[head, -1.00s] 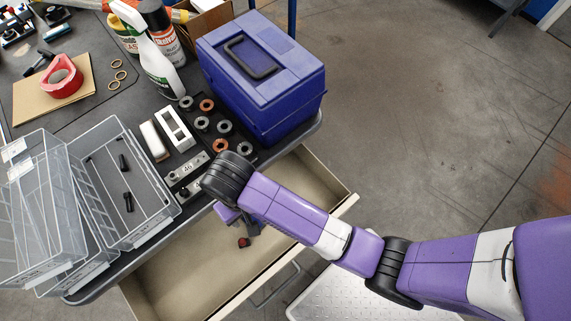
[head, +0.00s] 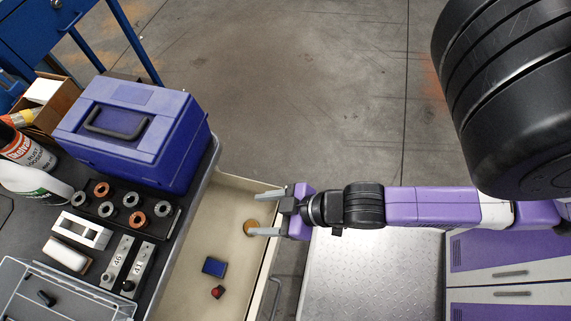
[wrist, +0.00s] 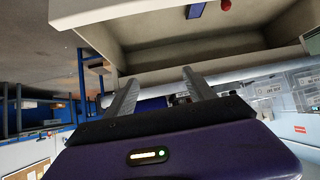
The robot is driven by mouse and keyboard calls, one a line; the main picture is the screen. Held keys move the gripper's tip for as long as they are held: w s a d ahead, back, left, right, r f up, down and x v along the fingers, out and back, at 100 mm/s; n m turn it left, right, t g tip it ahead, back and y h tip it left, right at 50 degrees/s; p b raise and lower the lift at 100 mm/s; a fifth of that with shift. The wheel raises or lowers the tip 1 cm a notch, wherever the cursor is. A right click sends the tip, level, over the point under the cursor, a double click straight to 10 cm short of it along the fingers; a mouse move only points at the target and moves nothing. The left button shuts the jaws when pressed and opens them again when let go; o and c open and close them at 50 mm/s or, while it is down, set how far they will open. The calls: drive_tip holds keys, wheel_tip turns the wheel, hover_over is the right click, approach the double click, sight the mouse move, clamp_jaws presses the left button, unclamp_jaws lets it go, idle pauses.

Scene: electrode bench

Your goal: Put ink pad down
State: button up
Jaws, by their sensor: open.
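The ink pad, seen as a small dark blue rectangular block (head: 214,267), lies flat on the drawer floor (head: 190,290). It also shows at the top of the wrist view (wrist: 195,11). My gripper (head: 262,212) is open and empty, its two grey fingers pointing left over the drawer's right edge. It is apart from the pad, up and to the right of it in the head view. In the wrist view the spread fingers (wrist: 160,78) have nothing between them.
A small red and dark object (head: 217,292) lies beside the pad, and a brown disc (head: 250,227) lies near the gripper. The blue toolbox (head: 140,130) stands on the bench left of the drawer. A rack of rings (head: 120,215) is nearby. Much of the drawer floor is bare.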

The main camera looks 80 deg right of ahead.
drive_tip(key=s+r+t+h, duration=0.1)
drive_tip(key=s+r+t, duration=0.3)
drive_tip(key=r, duration=1.1)
drive_tip(key=shift+s+a+m, duration=0.4)
drive_tip(key=shift+s, duration=0.65)
